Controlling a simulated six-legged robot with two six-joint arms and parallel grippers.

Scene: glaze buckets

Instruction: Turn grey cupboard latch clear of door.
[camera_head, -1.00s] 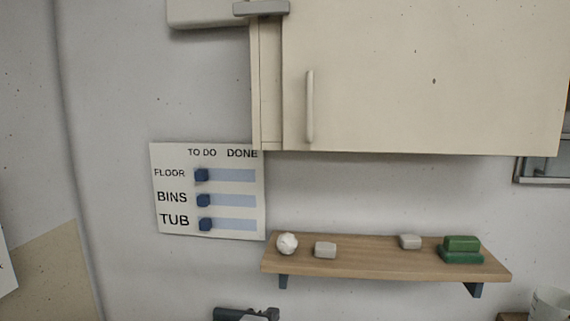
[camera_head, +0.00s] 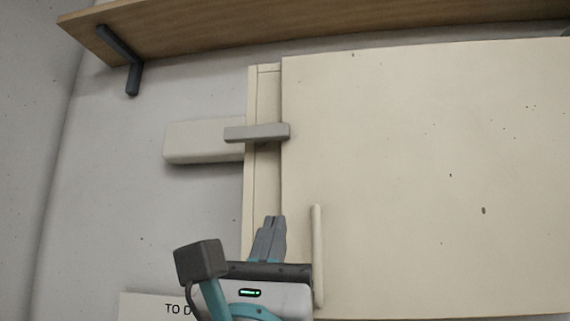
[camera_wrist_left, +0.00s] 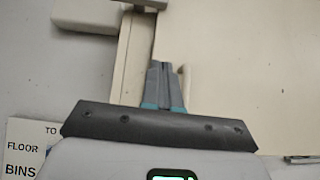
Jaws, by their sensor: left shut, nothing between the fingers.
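The grey latch (camera_head: 257,132) lies level across the cupboard's left frame, and its right end overlaps the left edge of the cream door (camera_head: 420,180). In the left wrist view the latch (camera_wrist_left: 148,4) shows at the top edge, partly cut off. My left gripper (camera_head: 273,220) is shut and empty. It points up below the latch, in front of the cupboard frame, with a clear gap to the latch. It also shows in the left wrist view (camera_wrist_left: 161,66). The door's upright handle (camera_head: 318,255) is just right of the gripper. My right gripper is not in view.
A pale box (camera_head: 200,142) is on the wall left of the latch. A wooden shelf (camera_head: 200,32) with a dark bracket (camera_head: 125,60) runs above the cupboard. The wall left of the cupboard is otherwise bare.

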